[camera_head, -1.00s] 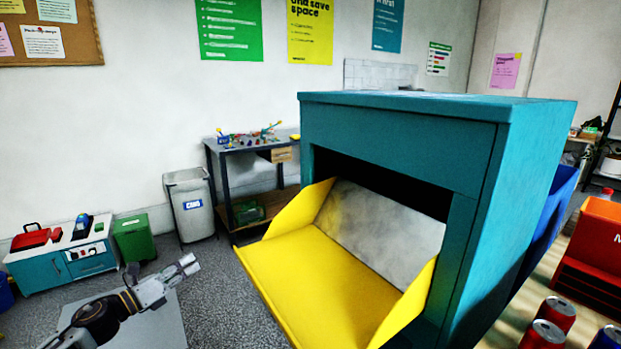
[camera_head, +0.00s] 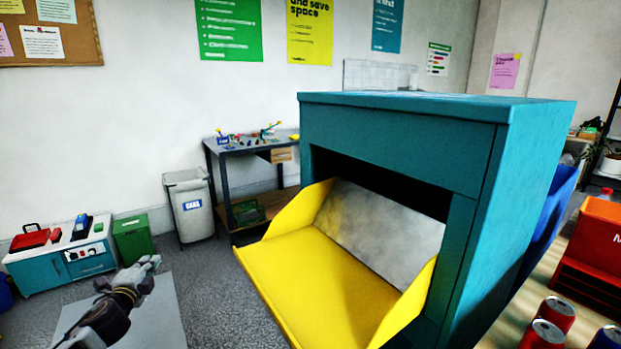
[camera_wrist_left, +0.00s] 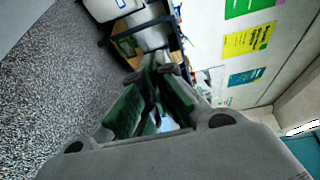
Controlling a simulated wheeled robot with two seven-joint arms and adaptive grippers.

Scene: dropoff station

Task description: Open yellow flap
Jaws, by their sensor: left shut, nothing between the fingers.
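The yellow flap (camera_head: 310,275) is on the front of a large teal drop-off box (camera_head: 400,140). It is tipped outward and down, with its side walls and grey inner panel showing and a dark gap above. My left gripper (camera_head: 150,262) is to the left of the flap, apart from it, above the floor. In the left wrist view my left gripper's fingers (camera_wrist_left: 155,75) are shut with nothing held; the flap is not in that view. My right gripper is in neither view.
A grey bin (camera_head: 190,207), a green bin (camera_head: 133,238) and a teal cabinet (camera_head: 65,265) stand along the back left. A workbench (camera_head: 235,150) stands behind the flap. Red cans (camera_head: 545,332) and a red crate (camera_head: 595,250) are at the right.

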